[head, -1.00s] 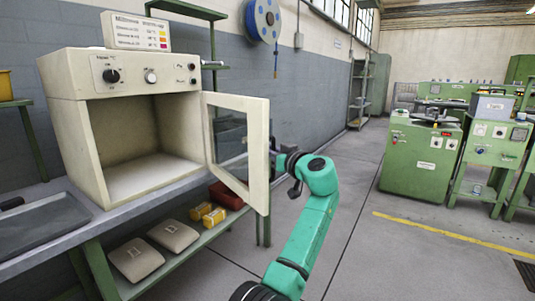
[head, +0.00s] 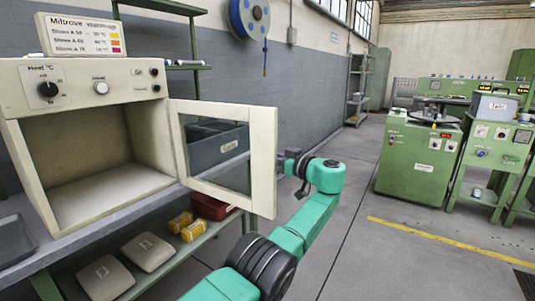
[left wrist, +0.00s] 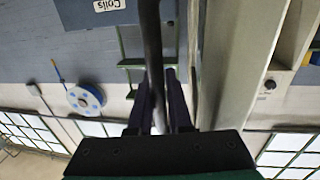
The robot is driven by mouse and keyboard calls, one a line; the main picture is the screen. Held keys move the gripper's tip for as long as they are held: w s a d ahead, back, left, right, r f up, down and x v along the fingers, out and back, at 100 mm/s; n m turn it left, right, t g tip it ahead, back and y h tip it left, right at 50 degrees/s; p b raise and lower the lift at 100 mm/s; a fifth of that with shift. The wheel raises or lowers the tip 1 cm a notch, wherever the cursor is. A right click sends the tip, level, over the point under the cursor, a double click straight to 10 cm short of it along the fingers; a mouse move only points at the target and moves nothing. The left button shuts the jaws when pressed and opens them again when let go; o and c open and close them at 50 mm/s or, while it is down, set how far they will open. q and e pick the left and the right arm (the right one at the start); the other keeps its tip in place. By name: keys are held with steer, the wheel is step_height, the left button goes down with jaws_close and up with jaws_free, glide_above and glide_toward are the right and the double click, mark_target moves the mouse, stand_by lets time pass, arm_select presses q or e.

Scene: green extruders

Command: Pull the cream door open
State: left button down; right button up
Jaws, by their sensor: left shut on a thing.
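The cream door (head: 262,165), with a framed glass pane (head: 217,150), stands open to the right of the cream oven (head: 85,135). The oven's cavity shows empty. My left gripper (head: 288,160) is at the door's free edge, on its far side, partly hidden by the door. In the left wrist view, my left gripper (left wrist: 160,105) is shut on the dark bar of the door handle (left wrist: 151,45), which runs between its fingers. The pale door edge (left wrist: 235,60) shows beside it. My right gripper is not in view.
The oven stands on a grey bench with a green frame. A lower shelf holds beige pads (head: 147,252), yellow packs (head: 180,222) and a red bin (head: 212,206). Green machines (head: 418,160) stand at the right. The floor right of my arm is clear.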

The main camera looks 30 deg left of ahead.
arm_select(q)
steer(key=shift+a, duration=0.1)
stand_by(0.3)
steer(key=c, duration=1.1)
jaws_free()
steer(key=shift+c, duration=0.2)
steer(key=shift+a, duration=0.2)
steer(key=shift+d, duration=0.15)
steer(key=s+d, duration=0.2)
steer(key=d, duration=1.2)
steer(key=shift+b, duration=0.35)
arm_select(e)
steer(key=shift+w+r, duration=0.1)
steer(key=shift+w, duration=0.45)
arm_select(q)
steer(key=shift+d, duration=0.1)
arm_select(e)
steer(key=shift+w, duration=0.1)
